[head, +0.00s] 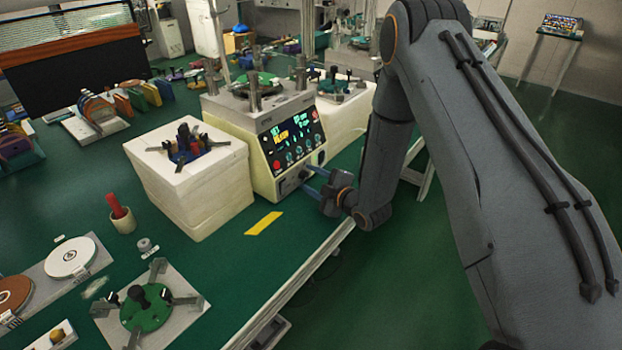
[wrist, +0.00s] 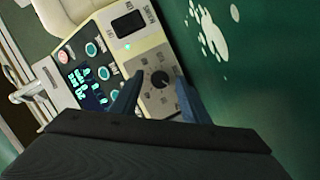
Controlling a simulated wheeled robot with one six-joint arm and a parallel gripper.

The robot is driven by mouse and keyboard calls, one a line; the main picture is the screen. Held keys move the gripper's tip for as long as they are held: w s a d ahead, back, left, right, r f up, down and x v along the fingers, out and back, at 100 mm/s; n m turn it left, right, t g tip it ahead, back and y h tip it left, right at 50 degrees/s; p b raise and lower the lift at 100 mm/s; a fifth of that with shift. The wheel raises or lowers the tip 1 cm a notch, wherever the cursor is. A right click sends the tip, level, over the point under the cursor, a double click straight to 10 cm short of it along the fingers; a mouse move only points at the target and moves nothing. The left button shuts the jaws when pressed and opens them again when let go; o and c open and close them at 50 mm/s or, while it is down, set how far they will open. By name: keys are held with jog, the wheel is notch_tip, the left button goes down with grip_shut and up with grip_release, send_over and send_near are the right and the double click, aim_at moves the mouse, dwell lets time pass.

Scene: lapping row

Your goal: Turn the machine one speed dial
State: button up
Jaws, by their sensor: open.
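The machine (head: 262,178) is a cream box with a lit screen and buttons, standing on the green bench. In the head view, my gripper (head: 309,181) is at the lower right of the machine's front panel. In the wrist view my gripper (wrist: 159,75) is open, with one blue finger on each side of the dial. I cannot tell whether the fingers touch the dial.
A cream block (head: 200,185) with dark parts on top stands left of the machine. A yellow strip (head: 263,223) lies on the bench in front. A cup with red handles (head: 121,218) and a fixture with a green disc (head: 146,308) are further left. The bench edge runs below my gripper.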

jog(key=shift+c, duration=0.3)
jog(key=c, duration=1)
jog(key=m, duration=0.1)
jog(key=m+g+b, duration=0.1)
jog(key=m, duration=0.1)
jog(key=shift+w+d+g, duration=0.15)
jog(key=shift+g, duration=0.15)
jog(key=m+g, duration=0.1)
jog(key=m, duration=0.1)
jog(key=m+y+b, duration=0.1)
jog(key=m, duration=0.1)
jog(key=shift+w+d+g+y, duration=0.1)
jog(key=shift+w+g+y, duration=0.05)
jog(key=shift+g+y, duration=0.2)
jog(key=m+g, duration=0.1)
jog(key=m, duration=0.1)
jog(key=m+g+y+b, duration=0.1)
jog(key=m, duration=0.1)
jog(key=shift+w+d+y, duration=0.1)
jog(key=shift+w+y, duration=0.05)
jog(key=shift+y, duration=0.1)
jog(key=m+y+b, duration=0.1)
jog(key=m+b, duration=0.1)
jog(key=m, duration=0.1)
jog(key=shift+w+f+m+g, duration=0.1)
jog(key=shift+m+g, duration=0.15)
jog(key=shift+m, duration=0.05)
jog(key=shift+y, duration=0.4)
